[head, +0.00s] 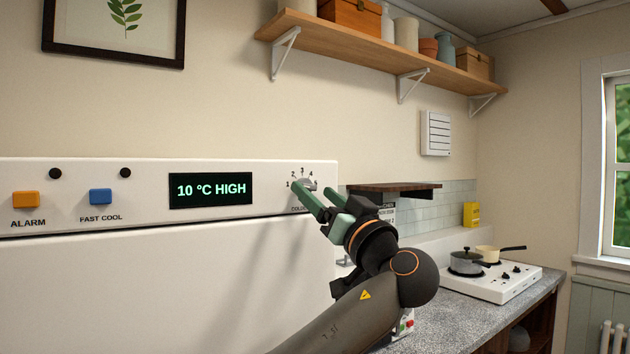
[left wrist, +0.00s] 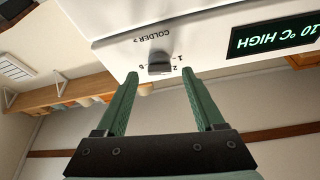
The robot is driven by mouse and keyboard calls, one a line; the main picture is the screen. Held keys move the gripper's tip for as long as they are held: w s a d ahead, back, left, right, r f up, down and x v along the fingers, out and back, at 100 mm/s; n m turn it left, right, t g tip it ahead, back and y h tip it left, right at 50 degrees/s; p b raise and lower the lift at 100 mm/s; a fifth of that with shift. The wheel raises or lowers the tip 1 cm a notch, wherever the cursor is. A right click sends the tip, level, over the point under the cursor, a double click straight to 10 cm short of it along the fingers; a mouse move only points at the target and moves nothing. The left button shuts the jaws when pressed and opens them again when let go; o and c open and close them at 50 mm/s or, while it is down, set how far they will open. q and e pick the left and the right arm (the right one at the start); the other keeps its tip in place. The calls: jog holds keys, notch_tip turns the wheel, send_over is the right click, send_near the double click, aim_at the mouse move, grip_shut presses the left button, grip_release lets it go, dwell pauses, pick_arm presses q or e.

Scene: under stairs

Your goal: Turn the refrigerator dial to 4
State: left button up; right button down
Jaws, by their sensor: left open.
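The refrigerator (head: 150,290) has a white front panel with a small dial (head: 306,183) at its right end. The numbers 1 to 4 show around the dial's top, and a partly hidden label sits below it. My left gripper (head: 313,191) is open at the dial, with its green fingers covering part of it. In the left wrist view the grey knob (left wrist: 160,65) shows upside down, between and just beyond the two open fingertips (left wrist: 160,75). Where the knob points cannot be told. A display (head: 211,190) reads "10 °C HIGH". My right gripper is not in view.
An orange alarm button (head: 26,199) and a blue fast cool button (head: 100,196) are at the panel's left. A small dark wood shelf (head: 393,188) juts from the wall right of the refrigerator. A counter with a white hob (head: 487,277) and pots stands farther right.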

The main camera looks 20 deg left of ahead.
pick_arm(q)
jog(key=shift+w+a+r, duration=0.3)
jog(key=shift+w+a, duration=0.15)
grip_shut()
dwell(0.4)
